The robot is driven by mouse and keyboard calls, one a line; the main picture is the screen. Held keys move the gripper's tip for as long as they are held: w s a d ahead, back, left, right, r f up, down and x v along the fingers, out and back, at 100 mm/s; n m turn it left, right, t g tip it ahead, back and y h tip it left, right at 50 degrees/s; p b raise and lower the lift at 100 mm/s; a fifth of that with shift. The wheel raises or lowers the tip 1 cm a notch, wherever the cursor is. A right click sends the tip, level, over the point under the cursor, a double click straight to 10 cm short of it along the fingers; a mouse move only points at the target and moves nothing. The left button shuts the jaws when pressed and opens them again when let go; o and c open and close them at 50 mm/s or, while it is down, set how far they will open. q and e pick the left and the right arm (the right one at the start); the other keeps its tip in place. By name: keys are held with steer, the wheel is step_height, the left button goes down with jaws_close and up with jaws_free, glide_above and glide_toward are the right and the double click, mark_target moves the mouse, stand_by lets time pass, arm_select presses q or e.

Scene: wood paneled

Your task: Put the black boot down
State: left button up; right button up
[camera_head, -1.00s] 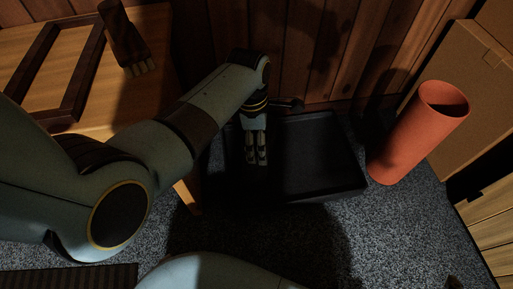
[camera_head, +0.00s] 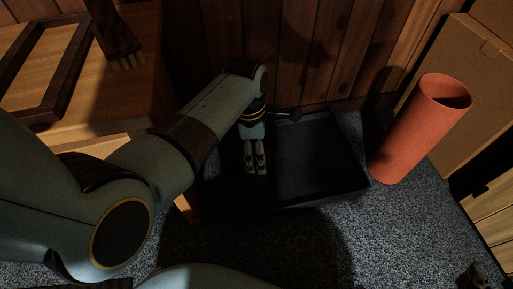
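My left gripper (camera_head: 254,158) points down over the left part of a black tray (camera_head: 325,180) on the floor. Its two fingers lie close together and side by side. Deep shadow hides what is between or just below them, so I cannot tell whether they hold anything. I cannot make out the black boot against the dark tray and shadow. A small dark piece (camera_head: 289,114) shows at the tray's back edge beside my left wrist; I cannot tell what it belongs to.
An orange-red cylinder (camera_head: 410,140) leans right of the tray. Cardboard boxes (camera_head: 458,95) stand behind it. A wooden table (camera_head: 150,95) at left bears a dark frame (camera_head: 62,85) and a brown brush-like object (camera_head: 113,35). Carpet (camera_head: 395,235) is clear in front of the tray.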

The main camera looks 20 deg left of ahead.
arm_select(q)
steer(key=shift+o, duration=1.4)
steer(key=shift+r, duration=0.1)
